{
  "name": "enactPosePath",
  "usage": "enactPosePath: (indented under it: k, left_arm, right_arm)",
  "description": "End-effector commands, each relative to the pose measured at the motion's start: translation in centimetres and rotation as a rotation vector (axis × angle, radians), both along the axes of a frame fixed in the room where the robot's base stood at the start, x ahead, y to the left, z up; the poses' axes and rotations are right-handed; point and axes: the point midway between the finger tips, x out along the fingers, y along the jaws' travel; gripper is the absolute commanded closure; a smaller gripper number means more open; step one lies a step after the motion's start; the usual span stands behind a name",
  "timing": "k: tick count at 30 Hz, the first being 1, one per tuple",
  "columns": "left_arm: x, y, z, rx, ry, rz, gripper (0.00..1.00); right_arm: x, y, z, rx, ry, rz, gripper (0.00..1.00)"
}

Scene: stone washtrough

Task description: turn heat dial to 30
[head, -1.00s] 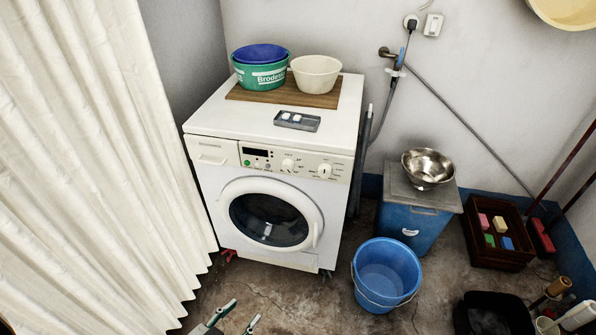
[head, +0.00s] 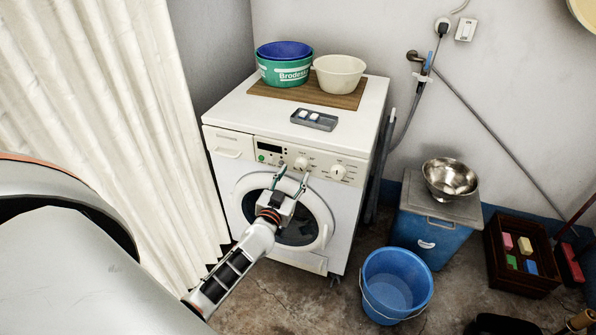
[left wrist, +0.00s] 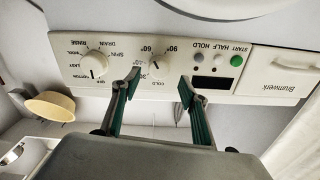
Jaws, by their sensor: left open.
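The heat dial (head: 301,164) is a cream knob on the washing machine's front panel. In the left wrist view, where the panel is upside down, the heat dial (left wrist: 158,62) has COLD, 30, 60 and 90 marked around it. Its exact setting is too small to read. My left gripper (head: 293,177) is open and empty in front of the panel, just below the dial. In the left wrist view its green-padded fingers (left wrist: 158,86) stand on either side of the dial; contact cannot be told. My right gripper is not in view.
A second knob, the program dial (head: 337,172), sits beside the heat dial. A display with buttons (head: 271,154) is on its other side. The washing machine's top (head: 245,113) carries tubs and a soap tray. A blue bucket (head: 375,310) stands on the floor at right.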

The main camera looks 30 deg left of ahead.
Motion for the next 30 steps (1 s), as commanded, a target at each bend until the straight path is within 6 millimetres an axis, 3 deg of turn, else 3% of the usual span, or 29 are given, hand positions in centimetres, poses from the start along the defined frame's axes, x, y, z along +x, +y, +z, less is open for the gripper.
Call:
enactPosePath:
  k: [7, 18, 19, 23, 30]
  left_arm:
    - [3.0, 0.6, -0.2, 0.000, 0.001, -0.003, 0.56]
    - [3.6, 0.8, -0.1, 0.000, 0.001, -0.003, 0.56]
    - [3.6, 0.8, -0.1, 0.000, 0.001, -0.003, 0.59]
    - [3.6, 0.8, -0.1, 0.000, 0.001, -0.003, 0.93]
    - [3.6, 0.8, -0.1, -0.004, 0.000, -0.003, 0.95]
  right_arm:
    - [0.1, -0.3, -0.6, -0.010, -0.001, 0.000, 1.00]
    - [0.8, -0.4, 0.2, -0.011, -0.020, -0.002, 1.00]
    - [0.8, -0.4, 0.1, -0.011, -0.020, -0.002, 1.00]
    - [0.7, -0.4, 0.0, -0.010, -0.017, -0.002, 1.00]
    - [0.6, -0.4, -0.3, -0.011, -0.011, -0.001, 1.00]
